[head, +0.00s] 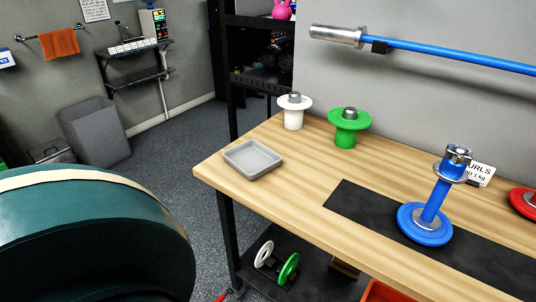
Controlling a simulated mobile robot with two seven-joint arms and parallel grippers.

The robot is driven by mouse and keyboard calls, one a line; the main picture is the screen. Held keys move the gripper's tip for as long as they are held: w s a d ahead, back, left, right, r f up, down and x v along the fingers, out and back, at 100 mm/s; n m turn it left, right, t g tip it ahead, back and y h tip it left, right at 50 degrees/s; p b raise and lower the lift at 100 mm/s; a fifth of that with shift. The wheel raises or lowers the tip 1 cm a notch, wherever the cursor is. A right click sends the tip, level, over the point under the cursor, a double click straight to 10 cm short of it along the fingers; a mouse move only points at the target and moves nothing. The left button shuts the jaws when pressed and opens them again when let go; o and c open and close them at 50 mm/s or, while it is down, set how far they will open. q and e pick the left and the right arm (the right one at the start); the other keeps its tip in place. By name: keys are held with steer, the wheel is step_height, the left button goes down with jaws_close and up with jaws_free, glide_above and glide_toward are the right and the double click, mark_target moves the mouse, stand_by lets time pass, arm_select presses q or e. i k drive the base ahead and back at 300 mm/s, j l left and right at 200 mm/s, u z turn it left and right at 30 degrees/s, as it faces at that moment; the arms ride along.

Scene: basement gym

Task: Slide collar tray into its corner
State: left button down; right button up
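The grey collar tray (252,158) is a shallow, empty, square tray with a raised rim. It lies flat on the wooden bench top (305,172), close to the left edge and a little in from the bench's front left corner (200,170). Bare wood shows between the tray and that corner. Neither my left nor my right gripper is in the head view.
Behind the tray stand a white plate stack (294,119) and a green one (348,134). A blue dumbbell (428,215) stands upright on a black mat (360,206) to the right. A blue bar (450,56) hangs on the wall. Wood right of the tray is clear.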

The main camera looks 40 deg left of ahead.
mark_target(250, 159)
steer(key=k+j+z, duration=0.1)
steer(key=j+z, duration=0.4)
steer(key=k+j+z, duration=0.15)
steer(key=j+z, duration=0.2)
steer(key=z, duration=0.15)
steer(key=k+j+z, duration=0.2)
steer(key=j, duration=0.25)
steer(key=k+j+z, duration=0.15)
steer(key=k+j, duration=0.25)
